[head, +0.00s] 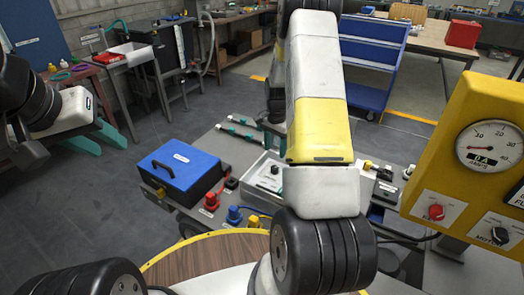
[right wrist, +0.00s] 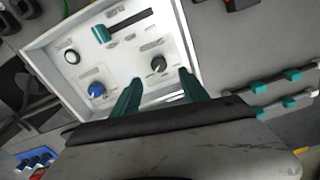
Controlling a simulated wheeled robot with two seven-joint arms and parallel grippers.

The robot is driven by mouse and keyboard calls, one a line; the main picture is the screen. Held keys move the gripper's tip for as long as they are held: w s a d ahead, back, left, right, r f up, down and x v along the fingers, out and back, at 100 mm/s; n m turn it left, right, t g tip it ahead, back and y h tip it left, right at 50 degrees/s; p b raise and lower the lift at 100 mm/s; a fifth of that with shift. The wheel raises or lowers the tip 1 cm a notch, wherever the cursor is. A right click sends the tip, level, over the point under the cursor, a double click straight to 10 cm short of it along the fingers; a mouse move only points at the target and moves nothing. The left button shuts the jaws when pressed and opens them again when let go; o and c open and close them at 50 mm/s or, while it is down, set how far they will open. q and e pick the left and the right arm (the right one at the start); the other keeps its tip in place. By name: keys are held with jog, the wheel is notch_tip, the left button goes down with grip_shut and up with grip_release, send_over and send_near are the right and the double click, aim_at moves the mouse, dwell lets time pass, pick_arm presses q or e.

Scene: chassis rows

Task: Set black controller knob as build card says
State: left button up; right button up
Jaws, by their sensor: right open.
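The white controller (right wrist: 185,25) fills the upper left of the right wrist view. Its black knob (right wrist: 158,65) stands on the lower right of the panel, with a pale pointer mark too small to read. My right gripper (right wrist: 159,79) is open, its teal fingertips on either side of the black knob in the picture; I cannot tell whether they touch it. My left gripper (head: 105,143) is open and empty at the far left. I cannot make out a build card.
The controller also carries a blue knob (right wrist: 96,91), a teal slider (right wrist: 101,33) and a round white button (right wrist: 72,56). A blue box (head: 182,170) stands left of the controller. A yellow gauge panel (head: 450,130) with knobs stands at right.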

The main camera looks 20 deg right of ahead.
aim_at(275, 167)
notch_tip(275, 167, down, 9)
jog(key=shift+d, duration=0.15)
grip_shut()
dwell(0.5)
